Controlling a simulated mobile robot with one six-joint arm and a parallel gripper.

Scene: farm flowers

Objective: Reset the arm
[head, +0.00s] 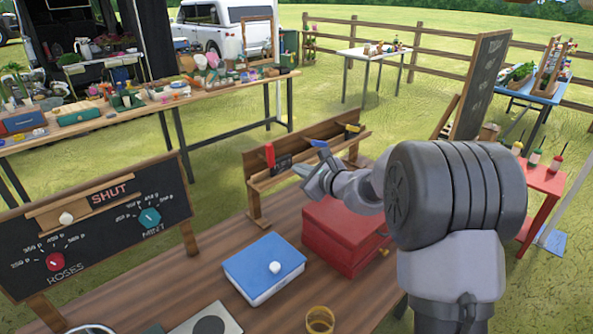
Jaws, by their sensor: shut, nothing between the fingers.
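My gripper (309,180) is in the middle of the head view, at the end of my grey arm. It points left and is shut, with nothing seen between its fingers. It is in front of a wooden rack (300,150) that carries a red-handled item (270,156), a blue one (319,143) and a yellow one (353,128). From this view I cannot tell how far the gripper is from the rack. My arm's large joint hides part of the ground and the table's right end.
The wooden table (205,275) holds a red box (340,235), a blue box with a white knob (262,268) and a small amber cup (320,320). A chalkboard panel (95,225) reading SHUT, ROSES and MINT stands at left. A red stand (542,180) with bottles is at right.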

